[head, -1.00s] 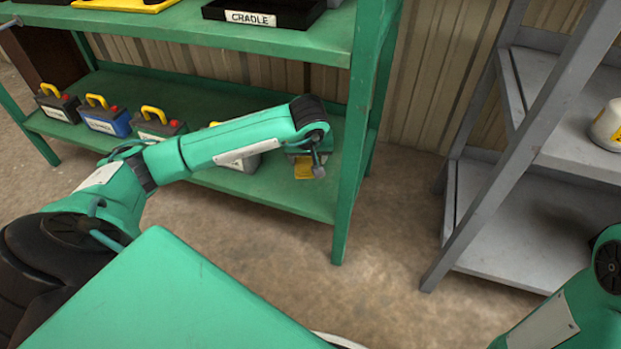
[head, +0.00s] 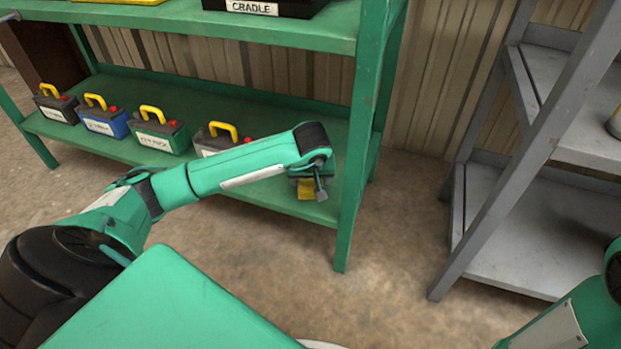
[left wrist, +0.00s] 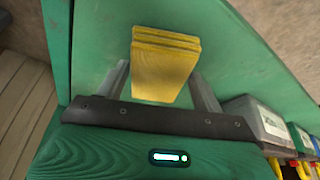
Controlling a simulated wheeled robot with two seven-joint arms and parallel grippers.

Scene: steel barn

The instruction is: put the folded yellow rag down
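The folded yellow rag (head: 306,189) is a small layered block at the front right of the green rack's lower shelf (head: 270,195). My left gripper (head: 318,187) points down there, with the rag between its fingers. I cannot tell whether the rag's underside touches the shelf. My right gripper is out of view; only part of my right arm shows at the lower right.
Several batteries with yellow handles, such as the green one (head: 158,132), stand in a row to the left on the same shelf. A green post (head: 356,165) rises just right of the gripper. The upper shelf (head: 290,38) holds a black CRADLE tray (head: 262,12). A grey rack (head: 530,230) stands right.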

